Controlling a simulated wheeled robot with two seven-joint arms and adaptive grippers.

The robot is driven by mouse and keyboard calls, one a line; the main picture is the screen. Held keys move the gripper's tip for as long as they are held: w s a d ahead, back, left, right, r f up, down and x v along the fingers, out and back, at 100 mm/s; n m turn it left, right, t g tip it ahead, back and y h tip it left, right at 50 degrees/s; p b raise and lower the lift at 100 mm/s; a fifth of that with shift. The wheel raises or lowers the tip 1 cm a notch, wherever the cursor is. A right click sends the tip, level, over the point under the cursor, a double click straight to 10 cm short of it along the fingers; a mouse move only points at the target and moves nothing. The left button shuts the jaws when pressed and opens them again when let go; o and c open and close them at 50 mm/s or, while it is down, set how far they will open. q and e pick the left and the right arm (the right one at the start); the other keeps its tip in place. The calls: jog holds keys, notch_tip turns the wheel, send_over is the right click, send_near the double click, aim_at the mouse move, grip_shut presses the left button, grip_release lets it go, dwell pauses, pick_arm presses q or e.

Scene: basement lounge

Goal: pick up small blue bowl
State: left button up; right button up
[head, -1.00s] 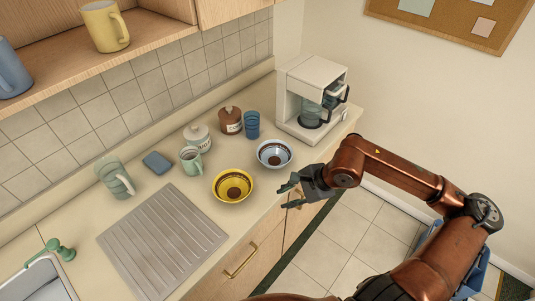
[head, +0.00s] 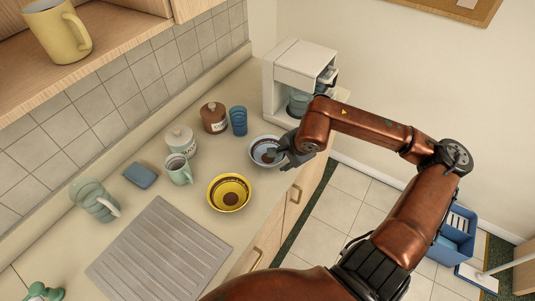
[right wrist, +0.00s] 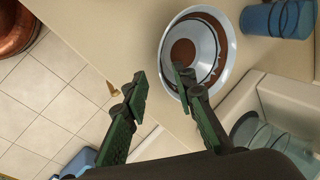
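The small blue bowl (head: 259,151), pale blue-white with a brown centre and dark bands, stands upright on the counter (head: 200,243) near its front edge. It also shows in the right wrist view (right wrist: 207,45). My right gripper (head: 276,160) is at the bowl's right, front side and covers part of it in the head view. In the right wrist view my right gripper (right wrist: 158,78) is open and empty. One finger overlaps the bowl's inside and the other is outside the rim. Whether either touches the bowl I cannot tell. My left gripper is not in view.
A yellow bowl (head: 229,193) stands just in front left of the blue bowl. A blue cup (head: 238,121), a brown jar (head: 214,118) and a white coffee machine (head: 290,75) stand behind. A ridged drainboard (head: 160,252) lies left. Open floor lies right of the counter.

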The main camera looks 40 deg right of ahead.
aim_at(278, 162)
jog(key=x, duration=0.4)
jog(key=shift+w+d+r+b, duration=0.1)
jog(key=shift+w+b, duration=0.1)
jog(key=shift+b, duration=0.2)
jog(key=shift+w+f, duration=0.15)
jog(key=shift+f, duration=0.1)
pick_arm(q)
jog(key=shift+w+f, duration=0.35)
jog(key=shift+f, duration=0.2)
pick_arm(e)
grip_shut()
